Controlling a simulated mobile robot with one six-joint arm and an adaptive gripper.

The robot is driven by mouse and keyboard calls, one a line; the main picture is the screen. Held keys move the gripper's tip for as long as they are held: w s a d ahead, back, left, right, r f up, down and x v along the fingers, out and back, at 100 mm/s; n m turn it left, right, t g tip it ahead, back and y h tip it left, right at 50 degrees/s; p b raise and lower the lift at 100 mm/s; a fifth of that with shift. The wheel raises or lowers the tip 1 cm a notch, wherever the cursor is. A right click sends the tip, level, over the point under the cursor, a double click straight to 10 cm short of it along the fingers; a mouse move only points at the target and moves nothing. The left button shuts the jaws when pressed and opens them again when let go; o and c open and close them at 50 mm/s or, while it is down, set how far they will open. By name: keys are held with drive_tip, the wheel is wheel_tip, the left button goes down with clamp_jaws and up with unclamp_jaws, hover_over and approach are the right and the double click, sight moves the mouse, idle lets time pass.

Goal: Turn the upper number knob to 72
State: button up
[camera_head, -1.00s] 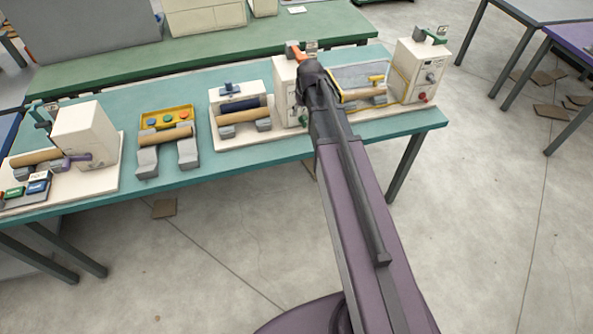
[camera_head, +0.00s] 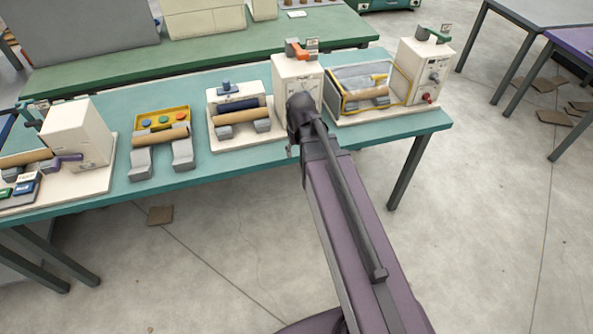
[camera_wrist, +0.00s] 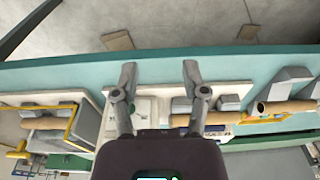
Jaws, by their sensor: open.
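Two cream boxes that may carry the number knobs stand on the teal table. The middle cream box (camera_head: 296,71) has an orange lever on top, and my wrist covers its lower front. The right cream box (camera_head: 424,68) has a small dark knob (camera_head: 434,77) and a red knob (camera_head: 427,98) on its front; its markings are too small to read. In the wrist view my gripper (camera_wrist: 159,67) is open and empty, its fingers above a cream surface and the table edge. In the head view the fingers are mostly hidden by my arm.
A yellow-framed winder (camera_head: 362,88) stands between the two boxes. A blue roller unit (camera_head: 240,112), a yellow button box (camera_head: 163,119) and another cream box (camera_head: 76,137) stand to the left. The teal table's front edge (camera_head: 165,190) is close; open floor lies before it.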

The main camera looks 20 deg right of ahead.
drive_tip(key=shift+g, duration=0.3)
drive_tip(key=s+f, duration=0.1)
drive_tip(key=s+a+b, duration=0.1)
drive_tip(key=s+f+b, duration=0.1)
drive_tip(key=s, duration=0.1)
drive_tip(key=shift+a+f, duration=0.2)
drive_tip(key=shift+f, duration=0.1)
drive_tip(key=s, duration=0.2)
drive_tip(key=s+a, duration=0.1)
drive_tip(key=shift+s+g, duration=0.3)
drive_tip(key=shift+s, duration=0.1)
